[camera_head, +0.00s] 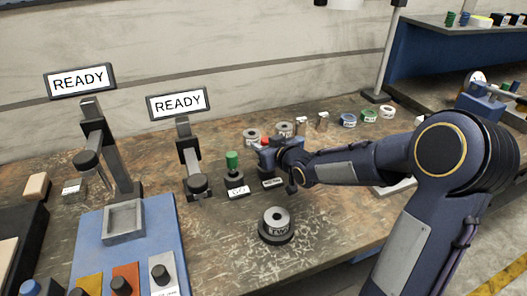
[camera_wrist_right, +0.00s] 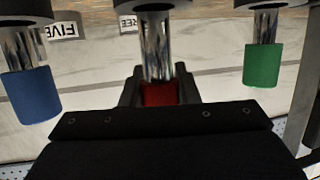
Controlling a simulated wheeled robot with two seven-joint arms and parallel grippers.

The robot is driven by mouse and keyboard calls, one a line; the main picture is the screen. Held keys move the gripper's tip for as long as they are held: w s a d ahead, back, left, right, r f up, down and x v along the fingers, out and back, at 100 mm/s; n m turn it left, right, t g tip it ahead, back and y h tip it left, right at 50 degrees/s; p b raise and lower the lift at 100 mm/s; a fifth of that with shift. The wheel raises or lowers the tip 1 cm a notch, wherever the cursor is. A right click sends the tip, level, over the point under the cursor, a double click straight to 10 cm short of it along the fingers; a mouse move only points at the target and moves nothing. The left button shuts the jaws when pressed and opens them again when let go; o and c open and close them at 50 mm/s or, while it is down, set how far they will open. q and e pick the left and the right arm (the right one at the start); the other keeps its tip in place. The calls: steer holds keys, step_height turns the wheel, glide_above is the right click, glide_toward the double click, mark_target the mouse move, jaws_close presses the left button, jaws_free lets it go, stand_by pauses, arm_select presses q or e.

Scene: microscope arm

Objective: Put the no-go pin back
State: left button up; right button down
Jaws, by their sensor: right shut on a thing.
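The no-go pin has a red handle (camera_head: 264,142), held in my right gripper (camera_head: 265,149). In the right wrist view the red handle (camera_wrist_right: 160,95) sits between the dark fingers, and its bright metal shaft runs to a black base at the picture's top edge. I cannot tell whether the shaft is seated there. In the head view a dark labelled block (camera_head: 273,183) lies just below the gripper. To its left, a green-handled pin (camera_head: 232,160) stands upright over a block labelled GO (camera_head: 236,190). My left gripper is not in view.
A blue-handled pin (camera_wrist_right: 30,95) shows in the right wrist view. A metal ring on a round dark base (camera_head: 277,222) stands in front of the gripper. Two gauge stands with READY screens (camera_head: 80,81) are at left. Several ring gauges (camera_head: 348,120) line the back.

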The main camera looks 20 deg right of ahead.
step_height(320, 180, down, 2)
steer(key=shift+f+b, duration=0.2)
steer(key=shift+b, duration=0.1)
steer(key=c, duration=1.1)
jaws_free()
steer(key=shift+r, duration=0.1)
